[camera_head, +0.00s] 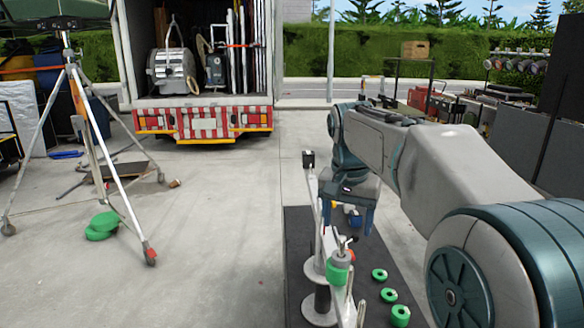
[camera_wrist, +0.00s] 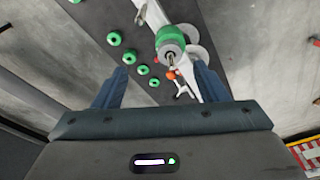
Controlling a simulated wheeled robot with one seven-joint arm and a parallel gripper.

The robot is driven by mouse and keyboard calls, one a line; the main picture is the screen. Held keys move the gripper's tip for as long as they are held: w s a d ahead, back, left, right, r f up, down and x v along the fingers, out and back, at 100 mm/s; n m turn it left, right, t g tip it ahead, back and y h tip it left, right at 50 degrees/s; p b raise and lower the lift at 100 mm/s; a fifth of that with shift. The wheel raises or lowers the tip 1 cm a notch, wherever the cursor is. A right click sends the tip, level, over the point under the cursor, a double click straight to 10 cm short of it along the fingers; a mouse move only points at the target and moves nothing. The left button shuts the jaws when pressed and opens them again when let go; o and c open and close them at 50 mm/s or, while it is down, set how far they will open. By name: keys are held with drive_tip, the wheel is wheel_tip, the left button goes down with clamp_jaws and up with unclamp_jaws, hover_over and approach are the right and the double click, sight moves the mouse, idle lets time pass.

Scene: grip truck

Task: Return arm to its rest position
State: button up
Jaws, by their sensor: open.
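My gripper (camera_head: 348,222) hangs from my arm above the dark mat, near the middle of the head view, with its blue fingers pointing down. In the wrist view my gripper (camera_wrist: 166,78) has its two fingers spread apart, with nothing held between them. A pale metal stand (camera_head: 318,268) rises from the mat beside and in front of the fingers. A green roll (camera_head: 339,272) sits on the stand; this green roll (camera_wrist: 170,38) also shows beyond the fingers in the wrist view. I cannot tell the exact gap between fingers and stand.
Several green rolls (camera_head: 388,295) lie on the dark mat (camera_head: 297,228) right of the stand. A tripod (camera_head: 112,180) stands at left with green weights (camera_head: 102,225) near its feet. An open truck (camera_head: 203,118) is at the back. The concrete between tripod and mat is mostly clear.

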drive_tip(key=s+f+n, duration=0.1)
drive_tip(key=s+f, duration=0.3)
drive_tip(key=s, duration=0.3)
drive_tip(key=s+f+n+t, duration=0.1)
drive_tip(key=s+f+n, duration=0.1)
drive_tip(key=s+f, duration=0.3)
drive_tip(key=s+f+n, duration=0.2)
drive_tip(key=s+f, duration=0.3)
drive_tip(key=s, duration=0.4)
drive_tip(key=shift+s+d+t+y, duration=0.2)
drive_tip(key=shift+d+t+y, duration=0.1)
drive_tip(key=shift+d, duration=0.1)
drive_tip(key=shift+c, duration=0.3)
